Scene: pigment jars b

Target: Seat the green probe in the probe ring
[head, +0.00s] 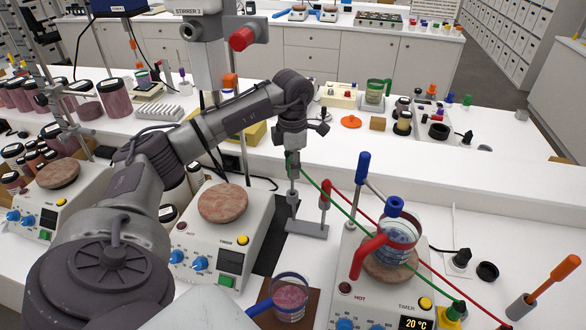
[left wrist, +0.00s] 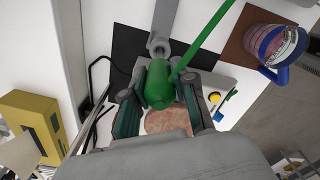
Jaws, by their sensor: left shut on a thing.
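My left gripper (head: 293,165) is shut on the green probe (left wrist: 160,86). The probe's thick green handle sits between the two fingers in the left wrist view, and a thin green line runs from it to the upper right. In the head view the handle is mostly hidden by my gripper, above a small grey metal stand (head: 307,228). A grey ring-like part (left wrist: 158,46) shows just beyond the handle in the left wrist view; it may be the probe ring. I cannot tell whether the probe is inside it. My right gripper is not in view.
A red probe (head: 325,190) stands upright beside the green one. A hotplate (head: 385,290) with a red-handled beaker (head: 398,235) is at right, and a second hotplate (head: 223,235) at left. A blue-handled beaker (head: 291,297) stands in front. Green and red lines cross the space to the right.

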